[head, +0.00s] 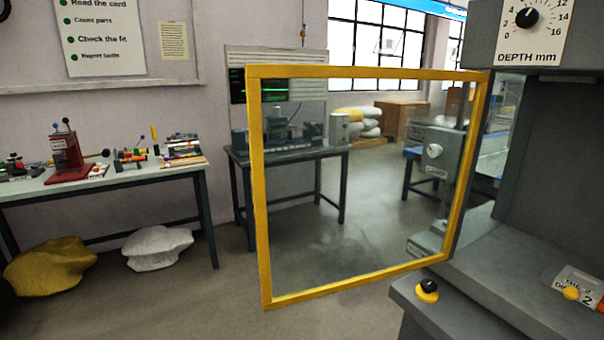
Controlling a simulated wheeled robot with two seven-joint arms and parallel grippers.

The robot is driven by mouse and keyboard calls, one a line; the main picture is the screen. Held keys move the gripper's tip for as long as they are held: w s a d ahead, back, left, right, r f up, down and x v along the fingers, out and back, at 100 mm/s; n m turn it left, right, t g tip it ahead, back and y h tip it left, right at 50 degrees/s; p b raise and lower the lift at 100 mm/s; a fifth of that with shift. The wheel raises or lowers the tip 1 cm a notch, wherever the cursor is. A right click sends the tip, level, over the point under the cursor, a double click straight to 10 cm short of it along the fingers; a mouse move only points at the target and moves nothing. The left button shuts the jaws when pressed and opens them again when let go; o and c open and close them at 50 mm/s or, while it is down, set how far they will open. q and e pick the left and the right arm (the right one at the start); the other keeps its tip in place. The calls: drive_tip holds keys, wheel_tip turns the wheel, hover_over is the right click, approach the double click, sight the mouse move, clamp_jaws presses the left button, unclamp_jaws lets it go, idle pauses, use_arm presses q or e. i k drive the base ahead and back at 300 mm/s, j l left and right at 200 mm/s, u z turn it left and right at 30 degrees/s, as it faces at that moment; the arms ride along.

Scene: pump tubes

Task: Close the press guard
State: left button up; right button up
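The press guard (256,190) is a yellow square frame with a clear pane. It stands swung open, reaching out to the left from the grey press (553,140) at the right of the head view. Its right side meets the press, and its free edge is on the left. The press opening is uncovered toward me, with a dark back wall and a grey bed. Neither of my grippers is in view.
A depth dial (527,18) is on the press's upper part. A black and yellow button (428,290) sits on the press's front ledge. A workbench (110,180) with tools stands at the left, with sacks (50,267) below. The floor before the guard is clear.

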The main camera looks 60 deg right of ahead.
sight(254, 73)
drive_tip(key=i+j+z, duration=0.2)
drive_tip(key=i, duration=0.25)
drive_tip(key=i+z, duration=0.15)
drive_tip(key=i, duration=0.3)
drive_tip(key=i+j+z, duration=0.2)
drive_tip(key=i, duration=0.2)
drive_tip(key=i+z, duration=0.15)
drive_tip(key=z, duration=0.3)
drive_tip(key=i+z, duration=0.15)
drive_tip(key=z, duration=0.3)
drive_tip(key=i+z, duration=0.15)
drive_tip(key=z, duration=0.3)
drive_tip(key=i+j+z, duration=0.15)
drive_tip(key=z, duration=0.3)
drive_tip(key=i+j+z, duration=0.1)
drive_tip(key=z, duration=0.35)
drive_tip(key=j+z, duration=0.2)
drive_tip(key=z, duration=0.25)
drive_tip(key=i+j+z, duration=0.1)
drive_tip(key=z, duration=0.3)
drive_tip(key=i+j+z, duration=0.2)
drive_tip(key=z, duration=0.25)
drive_tip(key=i+j+z, duration=0.2)
drive_tip(key=z, duration=0.2)
drive_tip(key=i+j+z, duration=0.1)
drive_tip(key=j+z, duration=0.15)
drive_tip(key=z, duration=0.15)
